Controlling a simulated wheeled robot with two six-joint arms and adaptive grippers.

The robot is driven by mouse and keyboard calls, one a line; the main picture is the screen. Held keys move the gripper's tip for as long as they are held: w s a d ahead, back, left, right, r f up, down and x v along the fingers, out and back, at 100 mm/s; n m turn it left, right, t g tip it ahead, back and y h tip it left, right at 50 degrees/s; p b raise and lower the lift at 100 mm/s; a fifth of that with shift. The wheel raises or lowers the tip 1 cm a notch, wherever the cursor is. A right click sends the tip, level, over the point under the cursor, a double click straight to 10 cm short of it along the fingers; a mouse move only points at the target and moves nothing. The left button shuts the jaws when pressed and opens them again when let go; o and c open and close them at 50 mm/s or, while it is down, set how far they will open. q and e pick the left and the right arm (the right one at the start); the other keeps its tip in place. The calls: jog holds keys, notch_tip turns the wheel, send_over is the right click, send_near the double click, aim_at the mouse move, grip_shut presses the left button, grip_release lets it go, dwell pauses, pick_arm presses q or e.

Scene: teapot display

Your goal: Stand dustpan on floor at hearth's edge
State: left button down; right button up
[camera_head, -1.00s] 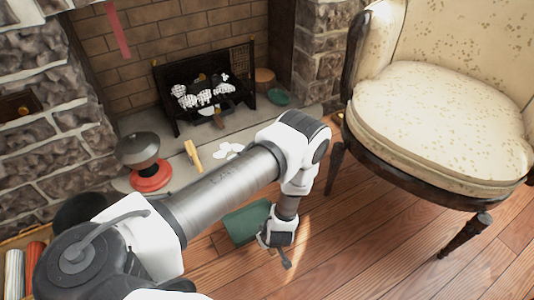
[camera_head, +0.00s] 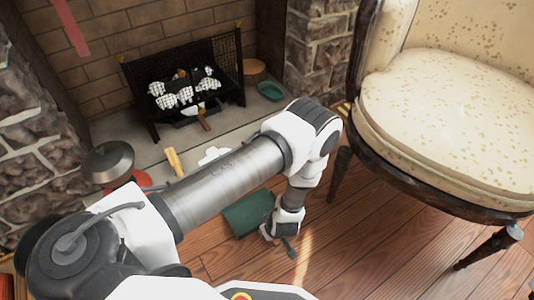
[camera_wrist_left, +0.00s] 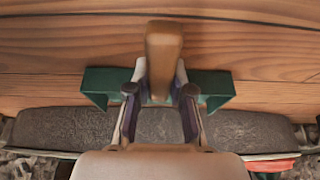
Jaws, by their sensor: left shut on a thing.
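The green dustpan (camera_head: 248,213) is over the wooden floor (camera_head: 350,245), close to the front edge of the stone hearth (camera_head: 135,125). My left gripper (camera_head: 280,230) is at its right end in the head view, partly hidden by its own wrist. In the left wrist view my left gripper (camera_wrist_left: 160,92) is shut on the dustpan's brown handle (camera_wrist_left: 164,55). The green pan (camera_wrist_left: 210,83) shows on both sides of the fingers. I cannot tell whether the pan touches the floor. My right gripper is not in view.
A cream armchair (camera_head: 445,125) with dark legs stands at the right. The black fire grate (camera_head: 190,85), a green bowl (camera_head: 271,91) and a grey-lidded red object (camera_head: 108,161) are at the hearth. Floor in front of the chair is clear.

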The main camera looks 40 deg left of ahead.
pick_arm(q)
jog(key=c, duration=1)
grip_release()
jog(key=shift+f, duration=0.15)
jog(key=shift+c, duration=0.2)
